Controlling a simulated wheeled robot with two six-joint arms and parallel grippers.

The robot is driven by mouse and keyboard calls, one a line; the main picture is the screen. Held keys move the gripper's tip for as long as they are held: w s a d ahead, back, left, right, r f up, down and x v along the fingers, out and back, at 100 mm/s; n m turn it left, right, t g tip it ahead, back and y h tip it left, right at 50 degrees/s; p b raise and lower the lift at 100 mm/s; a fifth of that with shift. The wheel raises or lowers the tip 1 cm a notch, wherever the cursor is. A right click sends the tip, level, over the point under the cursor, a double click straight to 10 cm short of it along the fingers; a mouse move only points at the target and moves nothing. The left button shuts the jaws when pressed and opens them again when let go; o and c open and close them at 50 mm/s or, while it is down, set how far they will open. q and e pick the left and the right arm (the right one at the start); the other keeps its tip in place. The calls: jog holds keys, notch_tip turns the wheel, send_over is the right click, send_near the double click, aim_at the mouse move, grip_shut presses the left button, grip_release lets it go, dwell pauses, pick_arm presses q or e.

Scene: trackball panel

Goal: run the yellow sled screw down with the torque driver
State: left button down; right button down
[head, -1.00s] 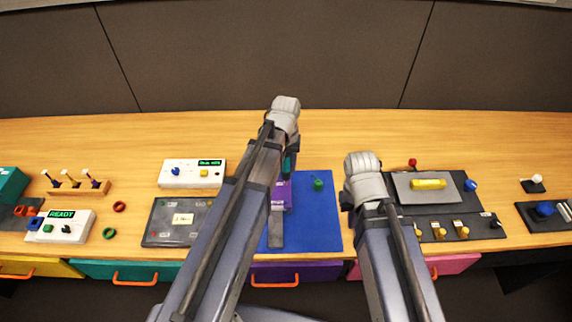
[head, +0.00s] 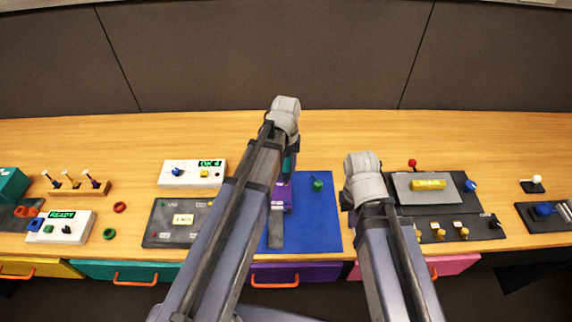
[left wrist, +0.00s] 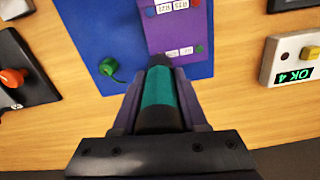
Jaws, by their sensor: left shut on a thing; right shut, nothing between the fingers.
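My left gripper (left wrist: 158,118) is shut around the teal and black torque driver (left wrist: 159,93). The driver's far end meets the lower edge of the purple sled (left wrist: 178,25) in the left wrist view. The sled lies on the blue mat (left wrist: 95,30), with white labels and red, blue and green screws showing. The yellow screw is not visible; the driver and gripper cover that part of the sled. In the head view the sled (head: 282,196) is partly behind my left arm. My right gripper (head: 350,200) is shut and empty, right of the blue mat.
A white box (head: 190,173) with a blue knob and yellow button shows "OK 4". A green knob with a cord (head: 318,184) lies on the mat. A dark panel with a grey plate (head: 405,190) stands right of my right gripper. The table's back strip is clear.

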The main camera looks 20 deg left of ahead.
notch_tip(320, 180, up, 6)
jog(key=p, duration=0.5)
jog(key=shift+f, duration=0.15)
jog(key=shift+s, duration=0.1)
dwell(0.7)
